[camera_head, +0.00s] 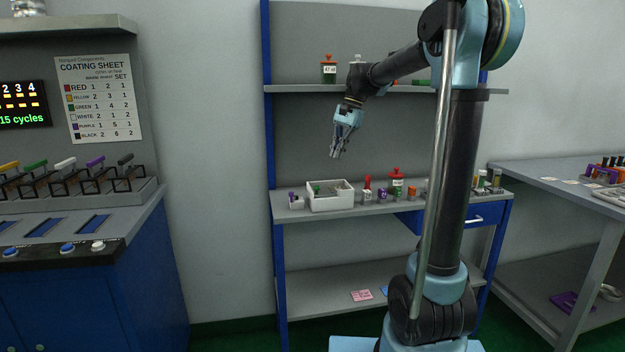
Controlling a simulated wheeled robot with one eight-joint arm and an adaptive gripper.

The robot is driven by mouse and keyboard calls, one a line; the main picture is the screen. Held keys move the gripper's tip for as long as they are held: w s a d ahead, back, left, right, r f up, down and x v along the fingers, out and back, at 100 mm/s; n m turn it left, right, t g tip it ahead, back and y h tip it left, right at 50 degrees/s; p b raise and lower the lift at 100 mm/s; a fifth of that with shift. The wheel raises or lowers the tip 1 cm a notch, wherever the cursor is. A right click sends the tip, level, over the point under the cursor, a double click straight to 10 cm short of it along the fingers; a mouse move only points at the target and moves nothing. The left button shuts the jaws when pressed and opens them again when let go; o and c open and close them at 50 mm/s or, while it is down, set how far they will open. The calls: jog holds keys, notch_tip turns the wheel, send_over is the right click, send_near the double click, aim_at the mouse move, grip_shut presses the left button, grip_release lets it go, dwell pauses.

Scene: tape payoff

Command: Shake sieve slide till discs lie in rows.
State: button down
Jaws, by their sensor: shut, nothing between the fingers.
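My gripper (335,155) is in the middle of the view, pointing down in the air in front of the shelf unit's back panel. Its fingers are shut with nothing between them, and it touches nothing. A white open box (330,203) stands below it on the bench shelf, with small green and other pieces inside that are too small to tell. I cannot make out a sieve slide or discs laid in rows in this view.
Small jars and a red-topped container (396,186) stand right of the box. At left is a blue console (85,262) with coloured handles, buttons and a wall chart (98,98). A grey side table (565,180) stands at right. My arm hides part of the bench.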

jog(key=a+n, duration=0.3)
jog(key=n, duration=2.3)
send_over(319, 193)
jog(key=s+a, duration=0.1)
jog(key=a, duration=0.3)
jog(key=shift+t+y, duration=0.3)
jog(key=x, duration=0.9)
jog(key=shift+s+a+f, duration=0.1)
jog(key=shift+a+f, duration=0.15)
jog(key=shift+a, duration=0.05)
jog(key=shift+w+d+f, duration=0.1)
jog(key=shift+d, duration=0.9)
jog(key=shift+w+d+f, duration=0.1)
jog(key=shift+w+d, duration=0.05)
jog(key=shift+d, duration=0.9)
jog(key=shift+d, duration=0.1)
jog(key=shift+w+d, duration=0.3)
jog(key=shift+d, duration=0.6)
jog(key=shift+w+d, duration=0.25)
jog(key=shift+d, duration=0.6)
jog(key=shift+w+d, duration=0.3)
jog(key=shift+d, duration=0.6)
